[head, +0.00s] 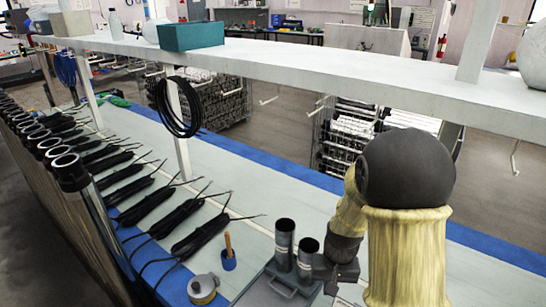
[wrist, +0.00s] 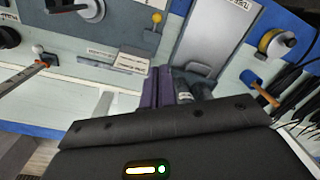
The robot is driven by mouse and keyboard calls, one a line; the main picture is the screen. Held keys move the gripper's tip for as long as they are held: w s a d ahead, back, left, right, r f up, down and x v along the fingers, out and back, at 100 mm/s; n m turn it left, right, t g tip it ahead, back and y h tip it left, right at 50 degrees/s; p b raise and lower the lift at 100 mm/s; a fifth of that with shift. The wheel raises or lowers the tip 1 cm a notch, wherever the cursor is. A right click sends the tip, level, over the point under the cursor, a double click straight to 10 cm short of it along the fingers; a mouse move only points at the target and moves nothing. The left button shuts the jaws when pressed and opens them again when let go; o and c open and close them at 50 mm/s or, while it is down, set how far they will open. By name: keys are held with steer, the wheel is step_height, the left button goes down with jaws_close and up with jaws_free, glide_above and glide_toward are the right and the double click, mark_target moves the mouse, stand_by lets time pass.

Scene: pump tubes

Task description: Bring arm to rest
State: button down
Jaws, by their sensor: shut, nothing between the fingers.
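My gripper (wrist: 160,86) is shut and empty, its dark fingers together in the middle of the wrist view. In the head view my arm comes in at the right in a yellowish cover with a black rounded joint. The wrist end there is dark and low over the bench, close to the right of two dark upright tubes (head: 284,245) (head: 307,258) in a grey holder (head: 283,284). The fingertips are hard to make out in the head view. I cannot tell whether the gripper touches the holder or tubes.
A white shelf (head: 300,62) runs above the bench, with a teal box (head: 191,36) on it. Black cable bundles (head: 202,235) and a row of metal tubes (head: 70,172) fill the left.

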steer(key=s+r+n+t+p, duration=0.1)
steer(key=s+r+t, duration=0.1)
steer(key=s+r, duration=0.6)
steer(key=shift+s+d+r+t, duration=0.15)
steer(key=shift+d+r+t, duration=0.2)
steer(key=shift+r, duration=0.5)
